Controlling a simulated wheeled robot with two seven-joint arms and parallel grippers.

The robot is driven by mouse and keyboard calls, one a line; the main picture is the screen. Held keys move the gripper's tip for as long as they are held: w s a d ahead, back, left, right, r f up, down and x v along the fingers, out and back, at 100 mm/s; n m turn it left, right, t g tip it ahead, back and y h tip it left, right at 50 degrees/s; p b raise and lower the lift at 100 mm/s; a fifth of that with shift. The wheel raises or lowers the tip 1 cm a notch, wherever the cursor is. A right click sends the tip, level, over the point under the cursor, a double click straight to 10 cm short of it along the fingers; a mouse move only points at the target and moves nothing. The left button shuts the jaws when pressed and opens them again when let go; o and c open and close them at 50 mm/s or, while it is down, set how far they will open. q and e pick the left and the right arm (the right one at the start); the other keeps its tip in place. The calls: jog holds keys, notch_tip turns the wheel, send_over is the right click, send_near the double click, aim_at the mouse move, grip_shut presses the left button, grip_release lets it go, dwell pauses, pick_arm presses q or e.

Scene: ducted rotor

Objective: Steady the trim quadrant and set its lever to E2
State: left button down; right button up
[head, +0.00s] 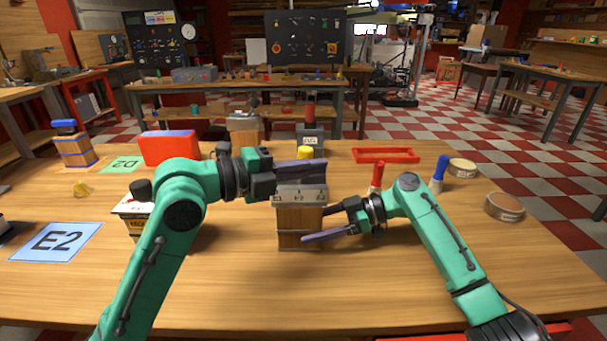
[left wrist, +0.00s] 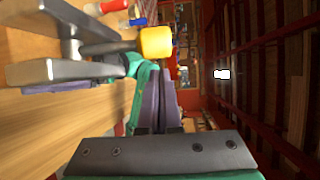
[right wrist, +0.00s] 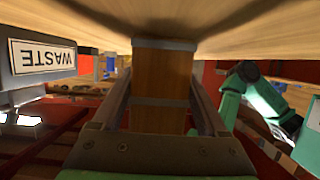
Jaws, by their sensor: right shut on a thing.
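The trim quadrant (head: 300,232) is an upright wooden box with a pale marked scale plate (head: 300,195) on top, standing on the table mid-view. Its lever has a yellow knob (head: 305,152); in the left wrist view the knob (left wrist: 157,42) sits on a grey metal stem. The lever's exact mark cannot be read. My left gripper (head: 312,170) is at knob height, fingers together and empty; in the left wrist view its fingers (left wrist: 158,90) lie beside the knob, apparently apart from it. My right gripper (head: 325,222) is shut on the box body (right wrist: 160,85) from the right.
A blue E2 card (head: 55,242) and green D2 card (head: 122,165) lie at left. A dark-knobbed box (head: 137,207) stands behind my left arm. A red block (head: 170,147), red frame (head: 386,155), red-handled (head: 377,177) and blue-handled tools (head: 439,172) are farther back. The front table is clear.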

pick_arm(q)
jog(key=shift+w+a+r, duration=0.1)
jog(key=shift+w+a, duration=0.45)
jog(key=shift+a, duration=0.15)
jog(key=shift+w+a+n+h, duration=0.2)
jog(key=shift+a+n+h, duration=0.15)
jog(key=shift+a, duration=0.2)
jog(key=shift+w+a+t+h, duration=0.1)
jog(key=shift+a+t+h, duration=0.15)
jog(key=shift+a+t, duration=0.1)
jog(key=shift+d, duration=0.1)
